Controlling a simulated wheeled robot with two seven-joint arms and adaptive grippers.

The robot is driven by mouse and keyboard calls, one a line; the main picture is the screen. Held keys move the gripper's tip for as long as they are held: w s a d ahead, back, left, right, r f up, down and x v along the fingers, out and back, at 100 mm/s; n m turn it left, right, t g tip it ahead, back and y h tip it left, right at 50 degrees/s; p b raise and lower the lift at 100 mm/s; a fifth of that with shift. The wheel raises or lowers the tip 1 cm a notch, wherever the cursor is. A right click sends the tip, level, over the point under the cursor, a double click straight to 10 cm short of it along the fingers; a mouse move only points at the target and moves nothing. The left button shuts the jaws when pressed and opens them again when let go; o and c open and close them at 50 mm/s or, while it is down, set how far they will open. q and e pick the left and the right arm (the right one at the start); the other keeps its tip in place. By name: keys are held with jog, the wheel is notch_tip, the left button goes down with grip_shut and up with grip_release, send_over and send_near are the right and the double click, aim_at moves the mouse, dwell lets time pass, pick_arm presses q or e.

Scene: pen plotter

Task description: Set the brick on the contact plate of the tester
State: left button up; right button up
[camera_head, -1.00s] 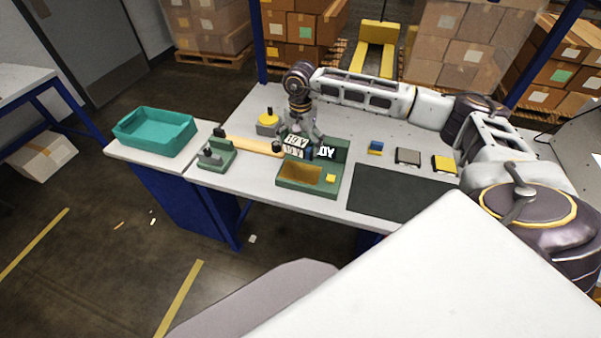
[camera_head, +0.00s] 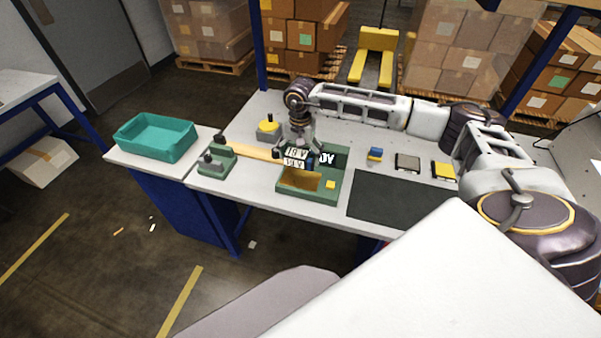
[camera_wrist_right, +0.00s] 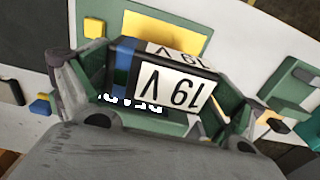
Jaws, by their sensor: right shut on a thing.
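The brick (camera_head: 297,153) is dark with a blue stripe and white labels reading "19 V". My right gripper (camera_head: 298,146) is shut on it; in the right wrist view the brick (camera_wrist_right: 172,88) sits between the gripper's two fingers (camera_wrist_right: 150,92). The green tester (camera_head: 325,192) stands under it, with a brass-coloured contact plate (camera_head: 300,180) at its front and a dark display partly hidden behind the brick. The plate (camera_wrist_right: 165,30) also shows beyond the brick in the right wrist view. The brick appears above and behind the plate; I cannot tell the gap. My left gripper is not in view.
A green fixture (camera_head: 215,164), a tan bar (camera_head: 250,150) and a yellow-topped button (camera_head: 268,128) stand left of the tester. A teal bin (camera_head: 155,138) is farther left. Right are a dark mat (camera_head: 400,200) and small blue (camera_head: 375,154), grey (camera_head: 408,162) and yellow (camera_head: 442,170) blocks.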

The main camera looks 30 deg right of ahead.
aim_at(300, 162)
notch_tip(300, 162, down, 2)
jog(key=shift+f, duration=0.25)
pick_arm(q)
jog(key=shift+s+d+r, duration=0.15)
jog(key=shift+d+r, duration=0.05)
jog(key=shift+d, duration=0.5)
pick_arm(e)
jog(key=shift+f, duration=0.1)
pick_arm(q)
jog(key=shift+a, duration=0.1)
pick_arm(e)
jog(key=shift+f, duration=0.1)
jog(key=shift+f, duration=0.25)
notch_tip(300, 162, down, 3)
jog(key=shift+p, duration=0.4)
jog(key=shift+f, duration=0.7)
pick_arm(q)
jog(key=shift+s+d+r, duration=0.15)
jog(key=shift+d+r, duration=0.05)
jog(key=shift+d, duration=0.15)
pick_arm(e)
jog(key=shift+f, duration=0.1)
